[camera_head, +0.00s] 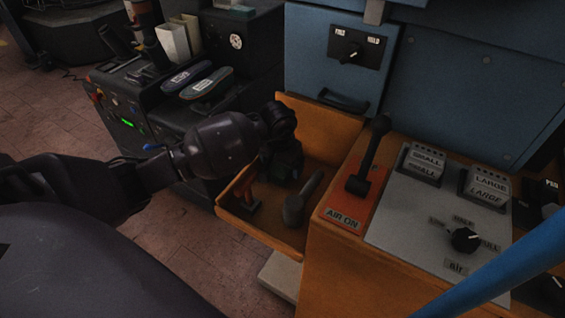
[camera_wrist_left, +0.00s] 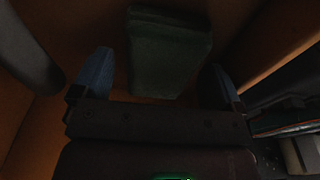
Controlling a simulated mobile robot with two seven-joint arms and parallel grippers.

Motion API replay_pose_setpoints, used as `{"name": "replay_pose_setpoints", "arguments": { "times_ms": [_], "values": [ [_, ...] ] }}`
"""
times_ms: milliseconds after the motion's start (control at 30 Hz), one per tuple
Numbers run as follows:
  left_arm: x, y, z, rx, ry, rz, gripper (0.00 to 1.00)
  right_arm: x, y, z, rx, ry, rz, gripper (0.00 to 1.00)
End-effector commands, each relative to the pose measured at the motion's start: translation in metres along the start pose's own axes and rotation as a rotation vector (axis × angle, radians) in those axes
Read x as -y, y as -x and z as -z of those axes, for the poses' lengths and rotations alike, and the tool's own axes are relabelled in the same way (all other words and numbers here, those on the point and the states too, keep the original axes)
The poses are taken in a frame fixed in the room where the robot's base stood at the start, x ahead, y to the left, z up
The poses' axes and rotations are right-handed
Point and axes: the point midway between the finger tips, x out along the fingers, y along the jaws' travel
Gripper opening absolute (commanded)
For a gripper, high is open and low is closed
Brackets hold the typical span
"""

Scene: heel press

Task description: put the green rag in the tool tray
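The tool tray (camera_head: 232,211) is an orange open tray at the middle of the head view, fixed beside the machine. My left gripper (camera_head: 283,168) is down inside it, pointing downward. In the left wrist view its two blue-tipped fingers (camera_wrist_left: 160,72) are spread apart. The green rag (camera_wrist_left: 170,55) is a dark green folded block in the left wrist view, lying over the orange tray surface between and just beyond the fingers, with gaps on both sides. In the head view the rag cannot be told from the dark gripper. My right gripper is not in view.
A black lever (camera_head: 368,155) on an orange plate stands to the right. Shoe soles (camera_head: 207,83) lie on the black machine to the left. A blue bar crosses lower right.

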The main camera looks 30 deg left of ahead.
Motion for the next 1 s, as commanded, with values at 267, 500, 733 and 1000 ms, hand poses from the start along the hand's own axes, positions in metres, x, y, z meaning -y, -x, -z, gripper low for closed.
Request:
{"name": "replay_pose_setpoints", "arguments": {
  "times_ms": [267,500,733,1000],
  "values": [
    [0.000,0.001,0.000,0.000,0.000,-0.001,0.95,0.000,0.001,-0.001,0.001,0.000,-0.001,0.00],
    [0.001,0.023,0.002,-0.007,-0.002,0.001,0.95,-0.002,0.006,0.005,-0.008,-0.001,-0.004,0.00],
    [0.001,0.070,0.003,-0.009,-0.003,0.002,0.95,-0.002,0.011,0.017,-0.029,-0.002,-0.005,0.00],
    [0.000,0.111,0.002,-0.005,-0.001,0.001,0.95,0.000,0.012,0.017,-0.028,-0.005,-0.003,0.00]
  ]
}}
